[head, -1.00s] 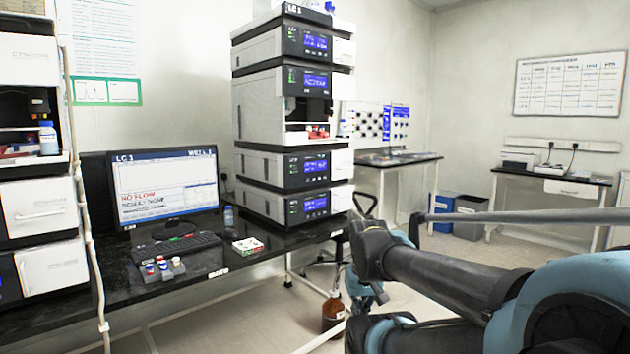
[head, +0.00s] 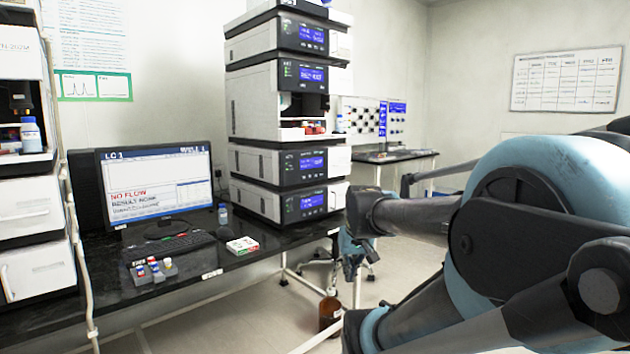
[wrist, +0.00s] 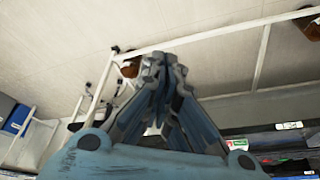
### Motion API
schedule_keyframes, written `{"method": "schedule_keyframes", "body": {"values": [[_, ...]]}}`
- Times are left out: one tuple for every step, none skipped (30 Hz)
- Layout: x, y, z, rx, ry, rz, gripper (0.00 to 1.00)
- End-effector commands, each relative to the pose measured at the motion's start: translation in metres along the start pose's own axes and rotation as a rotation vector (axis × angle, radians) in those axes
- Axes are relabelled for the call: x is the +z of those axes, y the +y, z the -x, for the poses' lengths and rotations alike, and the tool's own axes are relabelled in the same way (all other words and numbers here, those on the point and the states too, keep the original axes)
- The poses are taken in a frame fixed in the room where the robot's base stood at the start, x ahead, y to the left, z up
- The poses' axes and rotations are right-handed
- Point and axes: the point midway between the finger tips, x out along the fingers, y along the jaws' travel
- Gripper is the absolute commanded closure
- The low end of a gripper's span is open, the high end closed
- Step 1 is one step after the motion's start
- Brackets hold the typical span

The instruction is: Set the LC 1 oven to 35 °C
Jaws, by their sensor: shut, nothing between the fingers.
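The LC 1 stack (head: 235,105) stands on the black bench as a tower of white and dark modules with blue lit displays. The displays show on the top module (head: 312,38), the second module (head: 311,74) and two lower modules (head: 311,163). Their text is too small to read, and I cannot tell which module is the oven. My gripper (head: 350,268) hangs low to the right of the bench, apart from the stack and partly hidden by my arm. In the wrist view my gripper (wrist: 165,68) is shut and empty, over floor and bench frame.
A monitor (head: 158,187) labelled LC 1 shows "NO FLOW" in red. A keyboard (head: 155,247), vial rack (head: 150,270) and small box (head: 242,246) lie on the bench (head: 225,285). A brown bottle (head: 329,315) stands on the floor below. Another instrument stack (head: 35,225) is at left.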

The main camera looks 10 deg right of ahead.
Motion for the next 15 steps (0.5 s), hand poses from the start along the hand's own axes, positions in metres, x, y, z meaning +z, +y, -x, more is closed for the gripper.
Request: {"method": "schedule_keyframes", "body": {"values": [[-0.025,0.001,0.005,-0.004,0.028,0.004,1.00],[-0.038,0.001,0.007,-0.007,0.046,0.007,1.00],[-0.055,0.001,0.010,-0.011,0.070,0.009,1.00],[-0.069,0.002,0.012,-0.014,0.087,0.012,1.00],[-0.082,0.002,0.014,-0.016,0.105,0.016,1.00],[-0.100,0.003,0.016,-0.018,0.129,0.019,1.00],[-0.114,0.004,0.018,-0.020,0.146,0.021,1.00],[-0.128,0.005,0.019,-0.022,0.164,0.023,1.00],[-0.145,0.006,0.021,-0.024,0.187,0.027,1.00],[-0.159,0.007,0.022,-0.024,0.205,0.028,1.00],[-0.172,0.008,0.022,-0.025,0.223,0.030,1.00],[-0.190,0.010,0.024,-0.026,0.246,0.032,1.00],[-0.204,0.011,0.024,-0.027,0.265,0.034,1.00],[-0.217,0.013,0.025,-0.027,0.282,0.036,1.00],[-0.235,0.015,0.025,-0.026,0.305,0.037,1.00]]}}
